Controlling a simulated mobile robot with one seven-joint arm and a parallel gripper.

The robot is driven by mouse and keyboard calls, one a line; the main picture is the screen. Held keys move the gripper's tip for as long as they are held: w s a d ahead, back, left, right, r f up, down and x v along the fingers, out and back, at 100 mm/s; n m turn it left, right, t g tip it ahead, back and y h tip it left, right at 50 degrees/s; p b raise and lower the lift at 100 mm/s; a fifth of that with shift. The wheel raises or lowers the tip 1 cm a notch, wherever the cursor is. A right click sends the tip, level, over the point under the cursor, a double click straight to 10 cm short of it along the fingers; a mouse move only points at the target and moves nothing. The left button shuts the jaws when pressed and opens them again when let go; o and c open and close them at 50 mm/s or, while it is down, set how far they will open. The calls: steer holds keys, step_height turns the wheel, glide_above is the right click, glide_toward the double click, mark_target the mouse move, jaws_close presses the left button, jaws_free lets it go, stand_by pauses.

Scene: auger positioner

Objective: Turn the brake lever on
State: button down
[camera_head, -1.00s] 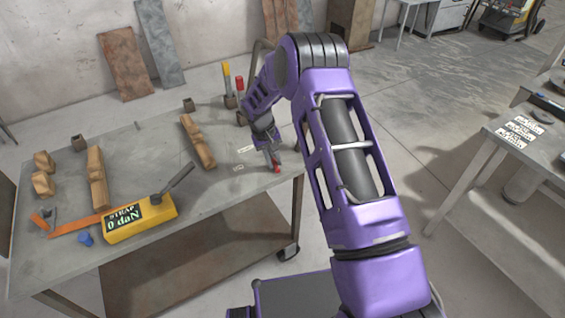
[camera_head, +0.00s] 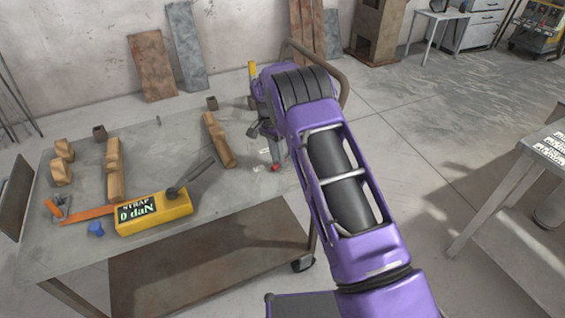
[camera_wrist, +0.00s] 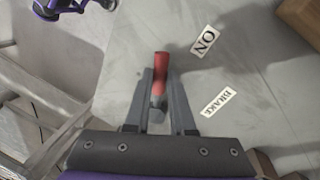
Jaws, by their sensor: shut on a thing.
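The brake lever (camera_wrist: 160,74) has a red grip and a grey lower part. In the wrist view it lies between the two fingers of my gripper (camera_wrist: 160,92), which is shut on it, with the red end sticking out past the fingertips. A white "ON" label (camera_wrist: 204,42) lies on the table to the upper right of the lever, and a "BRAKE" label (camera_wrist: 215,98) lies to its right. In the head view my gripper (camera_head: 276,155) is low at the table's right end, with the red lever tip (camera_head: 274,168) just below it. The lever's pivot is hidden.
The grey table (camera_head: 75,238) carries a yellow strap gauge (camera_head: 155,213), wooden blocks (camera_head: 114,170), another wooden piece (camera_head: 218,140) and a blue knob (camera_head: 96,229). A bent metal tube (camera_head: 345,80) rises behind my arm. Open floor lies right of the table.

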steer(key=shift+w+a+m+y+b, duration=0.2)
steer(key=shift+w+a+m, duration=0.3)
steer(key=shift+m, duration=0.7)
steer(key=shift+w+a+m+y+b, duration=0.2)
steer(key=shift+w+m, duration=0.5)
steer(key=shift+m, duration=0.5)
steer(key=c, duration=0.8)
jaws_free()
steer(key=shift+o, duration=0.2)
